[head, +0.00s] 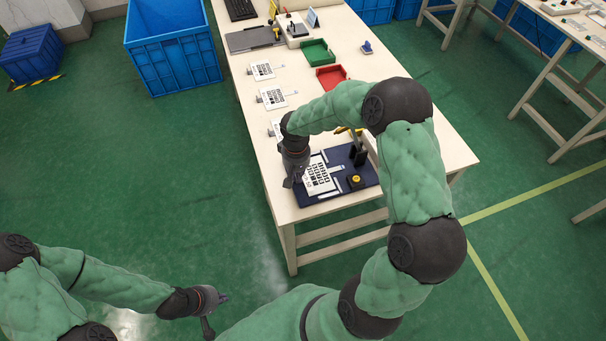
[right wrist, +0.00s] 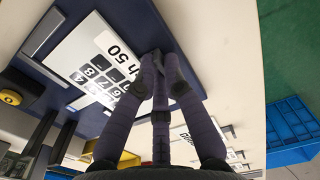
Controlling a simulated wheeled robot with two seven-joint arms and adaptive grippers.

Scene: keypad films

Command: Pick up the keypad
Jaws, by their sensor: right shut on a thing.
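A white keypad film (head: 319,175) with black keys is at the dark blue fixture board near the table's front end. In the right wrist view the keypad (right wrist: 100,72) shows its keys and a printed "50". My right gripper (head: 292,182) is at the keypad's left edge. In the right wrist view its fingertips (right wrist: 158,62) are close together on that edge, shut on the keypad. Whether the keypad is clear of the board cannot be told. My left gripper (head: 217,311) is open and empty over the floor, away from the table.
The blue board (head: 366,180) carries a yellow button (head: 355,181) and a black upright part. More keypad films (head: 275,97) lie along the table's left side. A red tray (head: 331,77), a green tray (head: 318,52) and a blue bin (head: 172,48) are farther back.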

